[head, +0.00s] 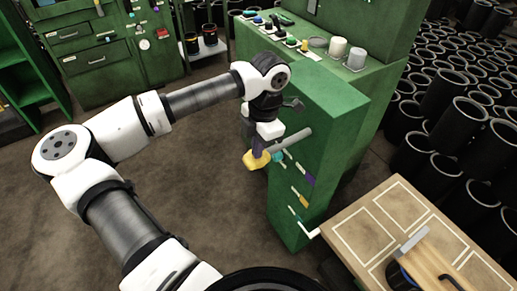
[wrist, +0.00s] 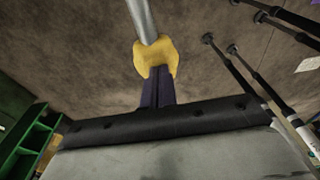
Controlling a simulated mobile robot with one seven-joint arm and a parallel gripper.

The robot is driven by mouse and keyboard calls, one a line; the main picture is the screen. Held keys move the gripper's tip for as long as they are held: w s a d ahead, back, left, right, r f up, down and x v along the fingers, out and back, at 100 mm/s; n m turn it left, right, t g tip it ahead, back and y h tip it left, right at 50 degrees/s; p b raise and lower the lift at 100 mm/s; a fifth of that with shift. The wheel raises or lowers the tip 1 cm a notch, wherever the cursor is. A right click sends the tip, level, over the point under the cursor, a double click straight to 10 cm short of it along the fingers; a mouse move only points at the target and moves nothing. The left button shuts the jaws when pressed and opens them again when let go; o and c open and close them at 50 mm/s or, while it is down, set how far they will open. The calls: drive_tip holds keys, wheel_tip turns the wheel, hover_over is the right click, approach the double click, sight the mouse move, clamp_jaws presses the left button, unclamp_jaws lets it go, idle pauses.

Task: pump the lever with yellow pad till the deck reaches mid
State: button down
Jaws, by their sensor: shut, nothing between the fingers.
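The yellow pad (head: 256,160) caps the near end of a grey lever bar (head: 292,140) that sticks out from the green cabinet (head: 318,110). In the wrist view the pad (wrist: 155,58) sits at the tips of my dark purple fingers, with the bar (wrist: 140,18) beyond it. My gripper (head: 258,149) is shut and points down just above the pad. The fingers (wrist: 157,88) overlap the pad's edge; whether they touch it I cannot tell. A wooden deck (head: 385,212) with white outlined rectangles lies at the lower right.
Thin rods with coloured tags (head: 300,198) jut from the cabinet below the lever. A white pointer (head: 313,233) stands between cabinet and deck. A dark round thing and a grey block (head: 412,241) are on the deck. Black sleeves (head: 447,95) crowd the right. The floor at left is clear.

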sight(249, 160)
drive_tip(key=shift+t+h, duration=0.8)
drive_tip(key=shift+h, duration=0.1)
wheel_tip(249, 160, down, 6)
drive_tip(key=b, duration=0.9)
drive_tip(key=shift+a+f+b, duration=0.15)
drive_tip(key=shift+f+b, duration=0.1)
drive_tip(key=shift+b, duration=0.15)
drive_tip(key=f+b, duration=0.1)
drive_tip(key=b, duration=0.1)
drive_tip(key=f+t+h+b, duration=0.1)
drive_tip(key=b, duration=0.1)
drive_tip(key=shift+d+f+h+b, duration=0.15)
drive_tip(key=shift+d+h+b, duration=0.05)
drive_tip(key=shift+h+b, duration=0.15)
drive_tip(key=shift+w+d+f+b, duration=0.1)
drive_tip(key=shift+f+b, duration=0.15)
drive_tip(key=shift+b, duration=0.5)
drive_tip(key=shift+d, duration=0.1)
drive_tip(key=shift+h, duration=0.25)
drive_tip(key=shift+r, duration=0.5)
drive_tip(key=v, duration=0.4)
drive_tip(key=s+a+p+v, duration=0.1)
drive_tip(key=v, duration=0.1)
drive_tip(key=shift+a+r, duration=0.1)
drive_tip(key=shift+a, duration=0.1)
drive_tip(key=w+v, duration=0.1)
drive_tip(key=v, duration=0.5)
drive_tip(key=shift+s+d+r, duration=0.2)
drive_tip(key=shift+s+r, duration=0.25)
drive_tip(key=shift+r, duration=0.05)
